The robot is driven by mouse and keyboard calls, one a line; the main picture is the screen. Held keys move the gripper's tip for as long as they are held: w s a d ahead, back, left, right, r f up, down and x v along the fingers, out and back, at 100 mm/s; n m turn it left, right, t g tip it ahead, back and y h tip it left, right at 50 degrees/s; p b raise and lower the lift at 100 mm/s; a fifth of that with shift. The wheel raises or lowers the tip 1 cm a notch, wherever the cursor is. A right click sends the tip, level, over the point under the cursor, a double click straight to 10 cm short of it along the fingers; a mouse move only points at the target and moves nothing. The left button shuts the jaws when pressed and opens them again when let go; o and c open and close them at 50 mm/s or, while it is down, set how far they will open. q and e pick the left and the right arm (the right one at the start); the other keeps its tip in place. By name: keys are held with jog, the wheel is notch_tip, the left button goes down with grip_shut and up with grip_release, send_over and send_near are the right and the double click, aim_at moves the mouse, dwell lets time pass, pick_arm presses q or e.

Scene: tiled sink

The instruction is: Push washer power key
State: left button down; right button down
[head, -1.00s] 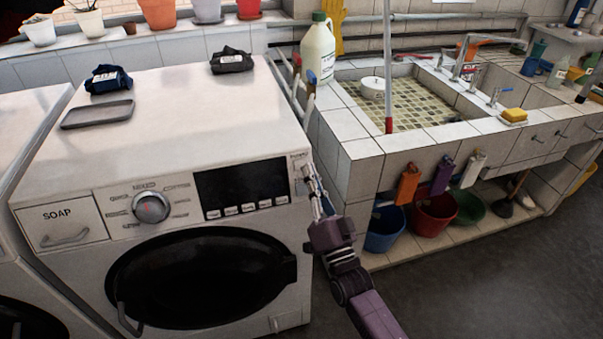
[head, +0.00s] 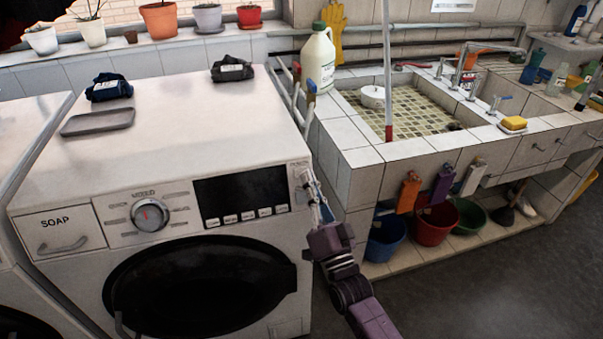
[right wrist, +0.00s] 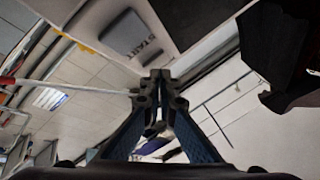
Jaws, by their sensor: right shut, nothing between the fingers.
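The white washer (head: 115,165) stands in the head view with its dial (head: 150,215), dark display (head: 241,192) and a row of keys below the display. My right gripper (head: 308,184) is shut and empty, with its fingertips at the right end of the washer's front panel, right of the display. The power key seems to be in this small area, mostly covered by the fingers, so I cannot tell whether they touch it. In the right wrist view the closed fingertips (right wrist: 158,80) are close to the panel, near a grey key with lettering (right wrist: 132,35). My left gripper is not in view.
A tiled sink (head: 365,155) stands to the right of the washer, with buckets (head: 433,218) under it. A grey tray (head: 97,121) and folded dark cloths (head: 232,69) lie on the washer top. The floor at the lower right is clear.

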dwell(0.6)
jog(key=shift+w+a+f+b, duration=0.15)
jog(key=shift+w+b, duration=0.25)
jog(key=shift+b, duration=0.1)
jog(key=shift+s+p, duration=0.35)
jog(key=shift+s, duration=0.05)
jog(key=s+d+r+p, duration=0.2)
jog(key=s+p, duration=0.2)
jog(key=s, duration=0.1)
jog(key=shift+s+p, duration=0.25)
jog(key=shift+p, duration=0.15)
